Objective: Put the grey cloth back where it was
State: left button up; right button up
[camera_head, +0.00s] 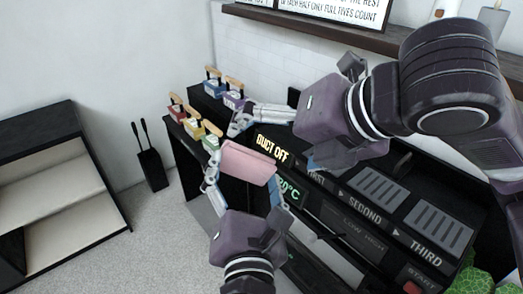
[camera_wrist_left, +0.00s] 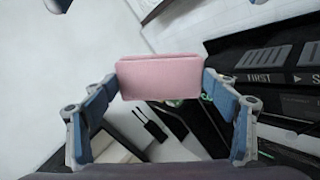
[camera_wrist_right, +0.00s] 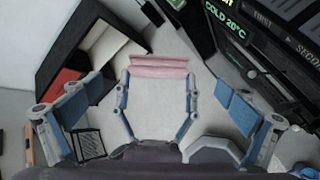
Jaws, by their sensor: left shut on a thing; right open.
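A pink, flat folded piece, perhaps cloth (camera_head: 248,163), is held between the fingers of my left gripper (camera_head: 242,182). It hangs in the air in front of the black panel unit; it also shows in the left wrist view (camera_wrist_left: 158,77) and in the right wrist view (camera_wrist_right: 158,67). My right gripper (camera_head: 277,138) is open and empty, above and to the right of the pink piece in the head view. In the right wrist view its fingers (camera_wrist_right: 160,105) are spread wide, with the left gripper showing between them. I see no clearly grey cloth.
The black panel unit (camera_head: 385,215) with lit signs stands at the right. Several coloured holders with wooden handles, one yellow (camera_head: 193,128), stand at its left end. A low open shelf (camera_head: 60,190) and a black stand (camera_head: 151,170) are at the left, with free floor between.

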aim_at(255, 155)
jog(key=x, duration=0.6)
jog(key=shift+w+f, duration=0.15)
jog(key=c, duration=1.2)
pick_arm(q)
jog(key=o, duration=1.1)
